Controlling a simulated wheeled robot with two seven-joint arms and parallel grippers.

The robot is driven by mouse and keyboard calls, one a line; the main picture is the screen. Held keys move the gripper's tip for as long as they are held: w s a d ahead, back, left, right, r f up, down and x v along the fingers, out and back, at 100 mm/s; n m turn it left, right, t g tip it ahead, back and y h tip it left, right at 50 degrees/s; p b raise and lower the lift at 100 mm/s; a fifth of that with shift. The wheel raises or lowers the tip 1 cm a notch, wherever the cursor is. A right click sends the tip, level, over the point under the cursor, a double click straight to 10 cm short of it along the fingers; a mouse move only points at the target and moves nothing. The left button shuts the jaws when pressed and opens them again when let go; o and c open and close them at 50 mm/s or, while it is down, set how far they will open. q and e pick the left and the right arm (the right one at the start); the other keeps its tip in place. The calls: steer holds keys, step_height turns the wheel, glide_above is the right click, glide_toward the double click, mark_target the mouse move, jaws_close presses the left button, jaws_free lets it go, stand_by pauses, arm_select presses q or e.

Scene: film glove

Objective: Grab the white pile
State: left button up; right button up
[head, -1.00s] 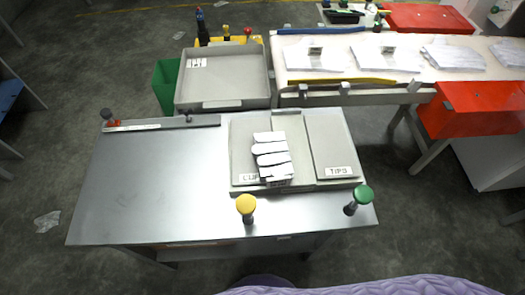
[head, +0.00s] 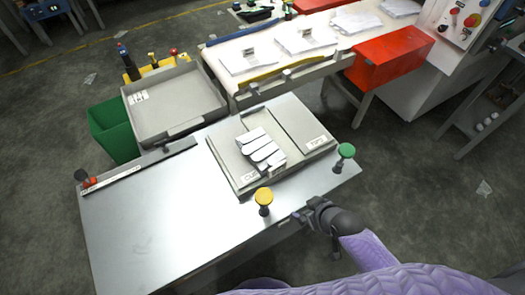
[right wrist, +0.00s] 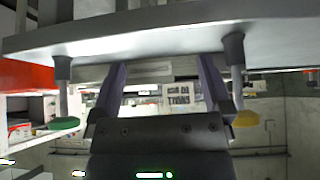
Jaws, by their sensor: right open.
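The white pile (head: 262,148) is a stack of white, finger-shaped pieces. It lies in the left compartment of a shallow grey two-part tray (head: 223,153) on the metal table. My right gripper (head: 300,215) is at the table's front edge, to the right of the yellow button and well short of the pile. In the right wrist view the gripper (right wrist: 162,68) has its two fingers spread with nothing between them, beside the table edge. The pile does not show in that view. My left gripper is not in view.
A yellow knob (head: 264,196) and a green knob (head: 345,151) stand up along the table's front edge. A grey bin (head: 178,105) and a green bin (head: 112,130) are behind. The table's left half (head: 160,210) is bare.

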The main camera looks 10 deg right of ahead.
steer(key=n+t+y, duration=0.1)
glide_toward(278, 171)
steer(key=b+x, duration=0.4)
steer(key=x, duration=0.4)
steer(key=shift+f, duration=0.4)
steer(key=shift+w+a+f, duration=0.1)
steer(key=shift+w, duration=0.15)
steer(key=shift+r, duration=0.2)
steer(key=c, duration=1.2)
